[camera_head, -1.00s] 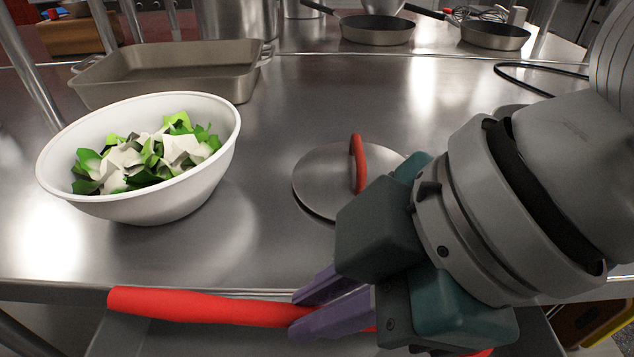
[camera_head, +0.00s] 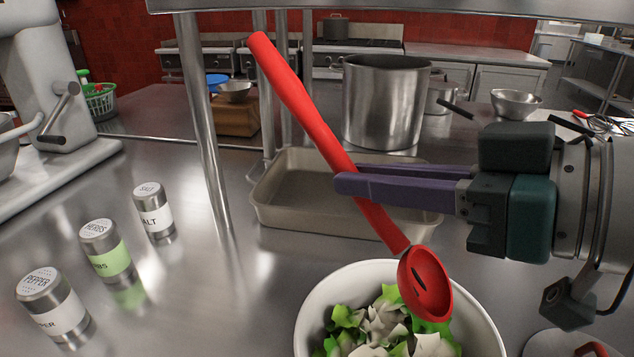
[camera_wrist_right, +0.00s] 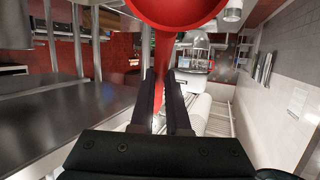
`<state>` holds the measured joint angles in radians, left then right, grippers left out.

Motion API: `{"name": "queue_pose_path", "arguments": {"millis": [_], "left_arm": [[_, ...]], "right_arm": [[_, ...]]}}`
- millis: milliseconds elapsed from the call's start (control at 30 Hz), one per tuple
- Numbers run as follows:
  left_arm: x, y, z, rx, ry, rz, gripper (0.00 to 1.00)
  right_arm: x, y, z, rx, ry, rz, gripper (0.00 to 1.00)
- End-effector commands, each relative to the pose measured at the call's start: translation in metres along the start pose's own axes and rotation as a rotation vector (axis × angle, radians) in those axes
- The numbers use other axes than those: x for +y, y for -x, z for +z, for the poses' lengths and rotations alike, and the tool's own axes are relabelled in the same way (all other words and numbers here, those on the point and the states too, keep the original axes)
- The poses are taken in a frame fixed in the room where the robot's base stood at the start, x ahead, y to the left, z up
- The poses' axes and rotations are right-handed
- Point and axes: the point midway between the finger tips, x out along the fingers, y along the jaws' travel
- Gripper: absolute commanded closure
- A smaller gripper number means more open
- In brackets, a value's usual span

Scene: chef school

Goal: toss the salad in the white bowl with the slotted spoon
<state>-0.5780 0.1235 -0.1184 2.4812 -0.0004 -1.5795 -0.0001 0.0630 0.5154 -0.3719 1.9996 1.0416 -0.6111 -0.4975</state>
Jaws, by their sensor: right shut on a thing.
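The white bowl (camera_head: 312,305) stands on the steel counter at the bottom of the head view, its near part cut off by the frame edge. Green and pale salad pieces (camera_head: 385,330) lie in it. My right gripper (camera_head: 345,184) is shut on the handle of the red slotted spoon (camera_head: 310,115). The spoon slants, with its handle end up to the left and its head over the bowl's far right part. I cannot tell whether the head touches the salad. In the right wrist view the red spoon (camera_wrist_right: 178,8) runs past the purple fingers (camera_wrist_right: 160,103). My left gripper is not in view.
Pepper (camera_head: 55,310), herb (camera_head: 108,253) and salt (camera_head: 154,212) shakers stand at the left. A baking pan (camera_head: 268,212) and large pot (camera_head: 385,100) are behind the bowl. A shelf post (camera_head: 203,120) rises left of the spoon. A lid (camera_head: 560,343) lies at lower right.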

Motion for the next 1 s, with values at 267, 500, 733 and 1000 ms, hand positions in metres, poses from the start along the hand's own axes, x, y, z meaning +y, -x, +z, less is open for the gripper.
{"name": "queue_pose_path", "arguments": {"millis": [267, 500, 733, 1000], "left_arm": [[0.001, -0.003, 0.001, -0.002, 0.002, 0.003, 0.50], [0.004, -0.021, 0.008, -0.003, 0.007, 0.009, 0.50], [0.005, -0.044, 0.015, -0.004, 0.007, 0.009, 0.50], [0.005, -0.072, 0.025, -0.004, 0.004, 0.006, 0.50]], "right_arm": [[0.009, 0.003, 0.001, 0.029, -0.015, 0.029, 1.00], [0.009, -0.003, 0.021, 0.028, -0.015, 0.029, 1.00], [0.009, -0.010, 0.046, 0.027, -0.014, 0.028, 1.00], [0.010, -0.019, 0.075, 0.027, -0.013, 0.027, 1.00]]}}
